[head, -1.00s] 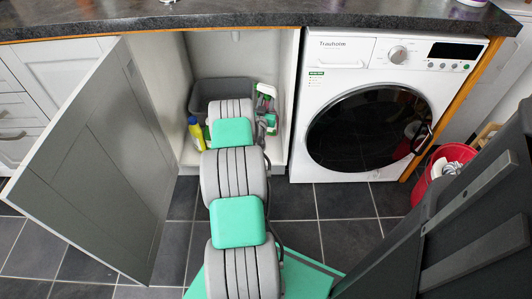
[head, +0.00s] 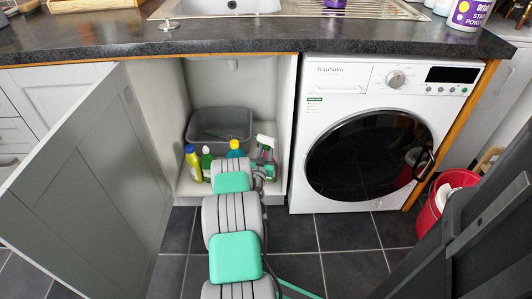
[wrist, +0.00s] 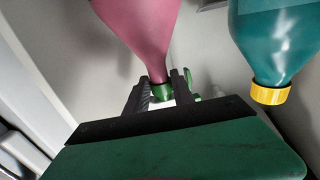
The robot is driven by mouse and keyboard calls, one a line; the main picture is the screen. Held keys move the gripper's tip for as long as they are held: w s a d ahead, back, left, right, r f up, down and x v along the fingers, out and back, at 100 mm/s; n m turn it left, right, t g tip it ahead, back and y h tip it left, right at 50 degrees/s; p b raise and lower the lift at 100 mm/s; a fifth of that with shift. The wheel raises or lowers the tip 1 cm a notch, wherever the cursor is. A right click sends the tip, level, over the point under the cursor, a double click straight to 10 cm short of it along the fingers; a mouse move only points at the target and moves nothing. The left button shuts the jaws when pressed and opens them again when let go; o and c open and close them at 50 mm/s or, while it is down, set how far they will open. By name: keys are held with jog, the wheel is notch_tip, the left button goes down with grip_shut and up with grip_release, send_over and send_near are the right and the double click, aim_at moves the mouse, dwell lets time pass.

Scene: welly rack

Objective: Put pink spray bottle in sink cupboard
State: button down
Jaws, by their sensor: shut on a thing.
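The pink spray bottle (wrist: 145,35) shows large in the wrist view, its green neck between the fingers of my gripper (wrist: 162,88). My gripper is shut on that neck. In the head view the bottle (head: 266,155), with its white and green spray head, is at the right side inside the sink cupboard (head: 188,186). My arm partly hides it there, and I cannot tell whether its base touches the cupboard floor. The cupboard door (head: 85,165) stands wide open to the left.
A grey basin (head: 220,122) stands at the back of the cupboard. A yellow bottle (head: 193,165), a green bottle (head: 206,163) and a blue-teal bottle with a yellow cap (head: 235,150) stand in front. The teal one (wrist: 275,45) is close beside my gripper. A washing machine (head: 330,90) stands right of the cupboard.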

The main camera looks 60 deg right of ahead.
jog(key=c, duration=1.5)
grip_release()
jog(key=shift+f, duration=0.2)
jog(key=shift+c, duration=0.2)
jog(key=o, duration=0.5)
jog(key=shift+r, duration=0.1)
jog(key=shift+c, duration=0.2)
